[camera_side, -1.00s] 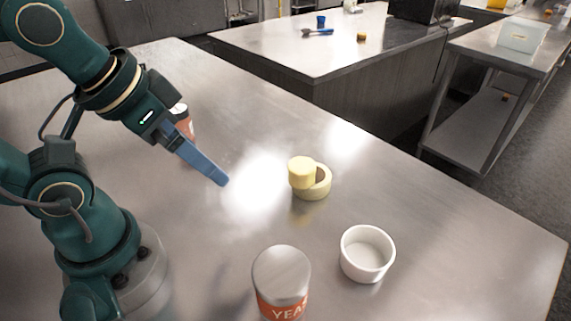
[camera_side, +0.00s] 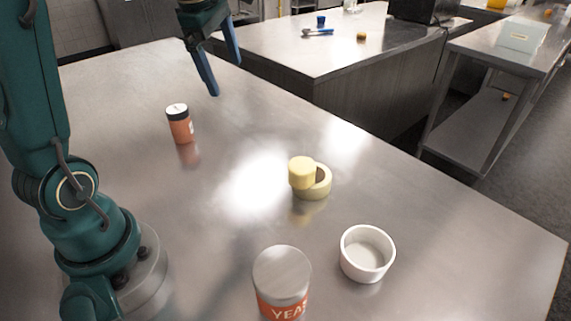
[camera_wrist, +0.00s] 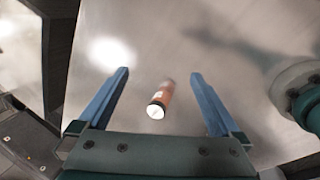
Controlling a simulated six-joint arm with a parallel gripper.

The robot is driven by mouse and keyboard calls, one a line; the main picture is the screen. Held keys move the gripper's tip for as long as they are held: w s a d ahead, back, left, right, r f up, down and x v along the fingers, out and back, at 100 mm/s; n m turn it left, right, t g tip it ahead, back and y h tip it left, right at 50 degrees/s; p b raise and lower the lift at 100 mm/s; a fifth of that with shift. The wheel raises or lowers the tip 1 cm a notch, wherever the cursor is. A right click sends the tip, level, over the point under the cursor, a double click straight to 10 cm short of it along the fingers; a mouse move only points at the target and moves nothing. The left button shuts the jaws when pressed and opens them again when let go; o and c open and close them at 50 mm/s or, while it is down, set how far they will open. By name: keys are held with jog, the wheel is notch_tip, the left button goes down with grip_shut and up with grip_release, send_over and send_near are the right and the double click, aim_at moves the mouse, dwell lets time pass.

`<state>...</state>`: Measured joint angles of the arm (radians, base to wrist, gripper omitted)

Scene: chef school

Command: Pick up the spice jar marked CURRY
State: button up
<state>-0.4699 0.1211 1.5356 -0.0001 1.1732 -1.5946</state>
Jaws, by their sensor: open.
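A small orange jar (camera_side: 180,128) with a black lid and white top stands upright on the steel table in the side view. Its label faces mostly away and I cannot read CURRY on it. A larger jar (camera_side: 282,285) with a grey lid and an orange band reading "YEA" stands at the front. My gripper (camera_side: 225,78) is open and empty, raised above the table. In the wrist view the orange jar (camera_wrist: 164,95) appears below, between the two blue fingers (camera_wrist: 160,74), apart from both.
A pale yellow ring-shaped piece with a yellow block (camera_side: 302,173) against it sits mid-table. A white bowl (camera_side: 367,253) stands to the right of the large jar. The table around the orange jar is clear. Another counter (camera_side: 290,45) stands behind.

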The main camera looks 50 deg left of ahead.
aim_at(176, 109)
jog(key=s+a+f+n+g, duration=0.1)
jog(key=a+f+n, duration=0.2)
jog(key=a+f, duration=0.1)
jog(key=s+a+f+n+g+h, duration=0.1)
jog(key=s+a+f+n, duration=0.1)
jog(key=a+f, duration=0.3)
jog(key=s+a+f+n+g, duration=0.1)
jog(key=a+f+n, duration=0.3)
jog(key=a, duration=0.4)
jog(key=shift+s+a+f+h, duration=0.15)
jog(key=shift+f, duration=0.2)
jog(key=shift+s+a+f+h, duration=0.1)
jog(key=shift+f+h, duration=0.05)
jog(key=shift+f, duration=2.65)
